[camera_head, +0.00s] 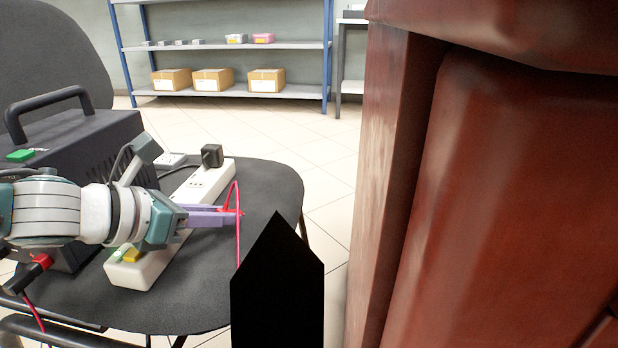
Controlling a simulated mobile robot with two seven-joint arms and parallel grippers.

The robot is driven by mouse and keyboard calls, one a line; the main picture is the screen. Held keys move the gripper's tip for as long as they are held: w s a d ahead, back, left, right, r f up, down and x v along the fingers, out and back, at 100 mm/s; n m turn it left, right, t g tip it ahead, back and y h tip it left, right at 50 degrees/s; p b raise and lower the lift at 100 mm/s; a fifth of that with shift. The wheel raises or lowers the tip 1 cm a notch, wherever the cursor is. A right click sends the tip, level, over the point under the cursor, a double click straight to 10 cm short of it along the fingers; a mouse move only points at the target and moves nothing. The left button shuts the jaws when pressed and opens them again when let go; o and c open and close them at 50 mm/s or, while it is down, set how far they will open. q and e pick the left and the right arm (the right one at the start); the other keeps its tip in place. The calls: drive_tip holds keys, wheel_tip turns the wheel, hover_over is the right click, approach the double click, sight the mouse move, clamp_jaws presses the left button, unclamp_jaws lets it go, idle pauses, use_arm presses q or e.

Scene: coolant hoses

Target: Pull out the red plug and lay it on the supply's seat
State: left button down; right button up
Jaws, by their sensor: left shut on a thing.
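My left gripper (232,211) is shut on a small red piece at its purple fingertips. It seems to be the red plug (241,212), mostly hidden by the fingers. A thin red cable (237,188) loops up and down beside it. The gripper reaches across the white power strip (205,184), with its tips past the strip's right side, over the dark seat (268,190). I cannot tell whether the plug touches the seat. The dark supply box (85,140) with a handle stands on the seat's left part.
A black plug (211,155) sits on the strip's far end; a yellow piece (132,256) is at its near end. A red-and-black connector (40,262) is at the left. A large red-brown block (520,190) fills the right. Shelves with boxes (212,80) stand behind.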

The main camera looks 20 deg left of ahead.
use_arm(q)
drive_tip(key=shift+f, duration=0.15)
drive_tip(key=c, duration=0.7)
unclamp_jaws()
drive_tip(key=shift+c, duration=0.2)
drive_tip(key=shift+s, duration=0.1)
drive_tip(key=shift+s+r+p, duration=0.3)
drive_tip(key=shift+s+p, duration=0.1)
drive_tip(key=shift+s, duration=0.1)
drive_tip(key=shift+p+v, duration=2.25)
drive_tip(key=shift+v, duration=2.15)
drive_tip(key=shift+a+r, duration=0.1)
